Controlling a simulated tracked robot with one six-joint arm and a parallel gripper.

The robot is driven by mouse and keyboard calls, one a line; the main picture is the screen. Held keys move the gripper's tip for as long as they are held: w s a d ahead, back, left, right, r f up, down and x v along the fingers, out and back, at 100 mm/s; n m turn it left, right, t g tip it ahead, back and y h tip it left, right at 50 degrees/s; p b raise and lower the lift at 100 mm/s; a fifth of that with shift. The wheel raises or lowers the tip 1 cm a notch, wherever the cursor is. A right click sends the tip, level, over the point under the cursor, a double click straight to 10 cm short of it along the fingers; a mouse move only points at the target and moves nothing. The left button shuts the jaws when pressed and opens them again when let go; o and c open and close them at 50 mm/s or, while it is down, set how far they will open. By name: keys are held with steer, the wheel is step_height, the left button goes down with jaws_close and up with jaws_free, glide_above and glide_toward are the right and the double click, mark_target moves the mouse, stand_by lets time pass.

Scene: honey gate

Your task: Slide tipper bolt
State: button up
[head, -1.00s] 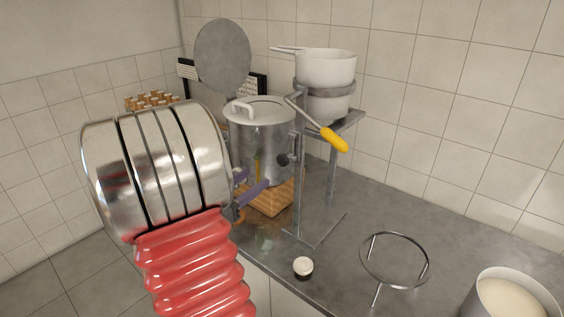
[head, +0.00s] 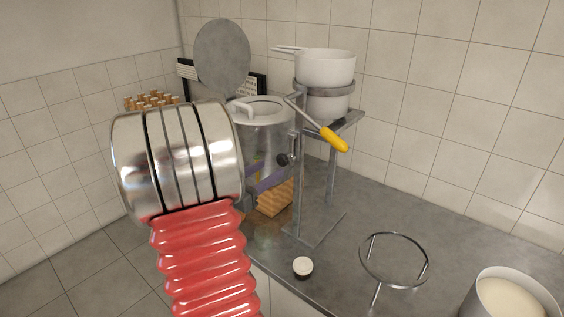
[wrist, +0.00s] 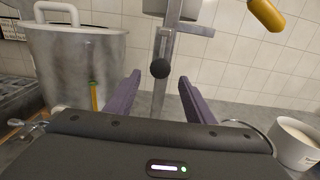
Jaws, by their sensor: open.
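The tipper is a grey metal stand (head: 299,190) with a white pot (head: 325,68) held in its ring and a yellow-handled lever (head: 333,139). The bolt's round black knob (head: 283,159) sticks out from the upright. In the wrist view the knob (wrist: 160,69) shows between my two purple fingers, roughly centred. My gripper (wrist: 159,78) is open and empty, its fingers apart on either side of the knob's line. In the head view my gripper (head: 274,170) is just below and left of the knob. I cannot tell whether the fingertips reach around it.
A small white-topped jar (head: 302,266), a wire ring stand (head: 393,260) and a pail (head: 510,298) stand on the counter to the right.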

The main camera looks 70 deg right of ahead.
mark_target(280, 163)
steer(key=x, duration=0.7)
steer(key=shift+s+d, duration=0.15)
steer(key=shift+d, duration=0.1)
steer(key=shift+c, duration=0.3)
jaws_close()
